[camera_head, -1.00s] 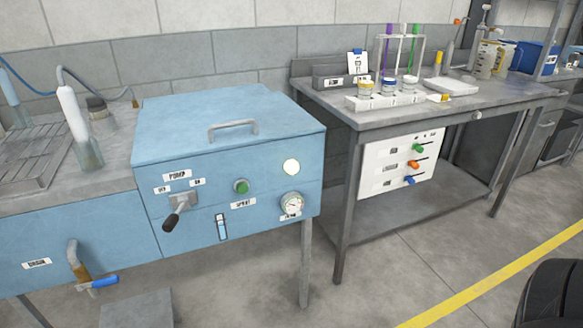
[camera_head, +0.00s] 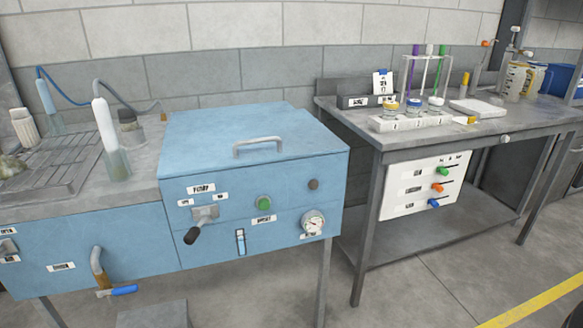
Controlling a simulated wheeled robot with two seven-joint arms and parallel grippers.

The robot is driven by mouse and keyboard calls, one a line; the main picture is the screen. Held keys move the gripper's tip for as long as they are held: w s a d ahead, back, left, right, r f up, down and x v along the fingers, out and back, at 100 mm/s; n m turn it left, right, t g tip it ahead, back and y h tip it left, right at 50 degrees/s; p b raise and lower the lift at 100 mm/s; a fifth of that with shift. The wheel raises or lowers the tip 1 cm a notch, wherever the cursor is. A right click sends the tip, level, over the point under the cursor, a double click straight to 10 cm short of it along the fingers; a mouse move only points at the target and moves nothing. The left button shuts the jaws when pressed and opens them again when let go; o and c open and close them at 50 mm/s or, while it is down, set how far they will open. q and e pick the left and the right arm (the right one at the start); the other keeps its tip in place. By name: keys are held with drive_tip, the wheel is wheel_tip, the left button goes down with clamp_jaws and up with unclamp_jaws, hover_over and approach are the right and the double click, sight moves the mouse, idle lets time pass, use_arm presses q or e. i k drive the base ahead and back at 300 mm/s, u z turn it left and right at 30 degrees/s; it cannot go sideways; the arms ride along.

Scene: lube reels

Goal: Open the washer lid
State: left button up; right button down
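The blue washer (camera_head: 270,185) stands at the centre of the view. Its flat blue lid (camera_head: 215,130) lies shut on top, with a grey bar handle (camera_head: 257,147) near the front edge. The front panel has a power lever with a black grip (camera_head: 193,234), a green button (camera_head: 264,203), a dark round lamp (camera_head: 313,184) and a round gauge (camera_head: 313,221). Neither of my grippers shows in the view.
A metal sink counter with a drain grate (camera_head: 65,172) and a white-topped bottle (camera_head: 108,130) adjoins the washer on the left. A grey workbench (camera_head: 440,135) with jars and tubes stands to the right. Open floor lies in front, with a yellow line (camera_head: 530,303).

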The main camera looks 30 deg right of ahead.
sight(204, 145)
drive_tip(key=z, duration=1.9)
drive_tip(key=i, duration=0.7)
drive_tip(key=u, duration=0.4)
